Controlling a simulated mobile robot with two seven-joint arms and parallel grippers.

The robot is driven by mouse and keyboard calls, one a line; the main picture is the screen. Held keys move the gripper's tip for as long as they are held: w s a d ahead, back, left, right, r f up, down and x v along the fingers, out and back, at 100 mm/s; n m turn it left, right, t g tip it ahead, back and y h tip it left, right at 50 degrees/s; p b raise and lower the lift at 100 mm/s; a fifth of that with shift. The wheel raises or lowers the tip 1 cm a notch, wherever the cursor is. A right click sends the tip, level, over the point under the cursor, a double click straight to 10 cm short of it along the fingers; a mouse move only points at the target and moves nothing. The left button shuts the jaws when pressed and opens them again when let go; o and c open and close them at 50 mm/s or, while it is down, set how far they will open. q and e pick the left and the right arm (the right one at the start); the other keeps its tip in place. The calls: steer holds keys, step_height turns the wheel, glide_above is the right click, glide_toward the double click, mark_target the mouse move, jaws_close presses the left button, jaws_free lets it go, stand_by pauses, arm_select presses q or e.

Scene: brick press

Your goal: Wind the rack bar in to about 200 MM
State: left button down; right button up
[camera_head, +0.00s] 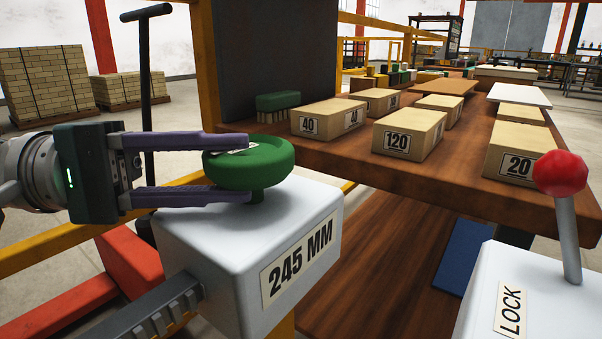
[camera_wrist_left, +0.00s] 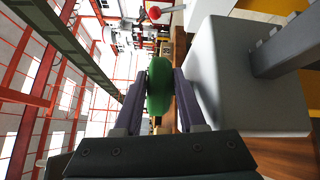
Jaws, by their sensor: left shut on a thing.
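A green handwheel (camera_head: 250,165) sits on top of a white box (camera_head: 222,240) labelled 245 MM (camera_head: 300,262). My left gripper (camera_head: 240,168) is shut on the handwheel, with one purple finger on each side of its rim. The handwheel also shows between the fingers in the left wrist view (camera_wrist_left: 159,88). A dark toothed rack bar (camera_head: 145,312) enters the box at its lower left side. It also shows at the right of the left wrist view (camera_wrist_left: 290,50). My right gripper is not in view.
A white box marked LOCK (camera_head: 510,310) with a red-knobbed lever (camera_head: 561,175) stands at the right. Behind is a wooden table (camera_head: 455,185) with several numbered blocks (camera_head: 408,133) and a green brush (camera_head: 278,103). A blue mat (camera_head: 466,258) lies lower down.

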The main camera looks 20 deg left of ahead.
arm_select(q)
steer(key=m+g, duration=0.1)
steer(key=g+b, duration=0.1)
steer(key=m+g+b, duration=0.1)
steer(key=g, duration=0.1)
steer(key=shift+w+a+f+m+h, duration=0.25)
steer(key=shift+w+f+m+h, duration=0.05)
steer(key=shift+w+h, duration=0.1)
steer(key=shift+w+a+r+m+g+b, duration=0.1)
steer(key=shift+m+g+b, duration=0.55)
steer(key=shift+g, duration=0.3)
steer(key=shift+w+a+r+m+g+b, duration=0.1)
steer(key=shift+m+g+b, duration=0.5)
steer(key=shift+g, duration=0.35)
steer(key=c, duration=0.8)
jaws_free()
steer(key=shift+o, duration=0.2)
steer(key=shift+r, duration=0.1)
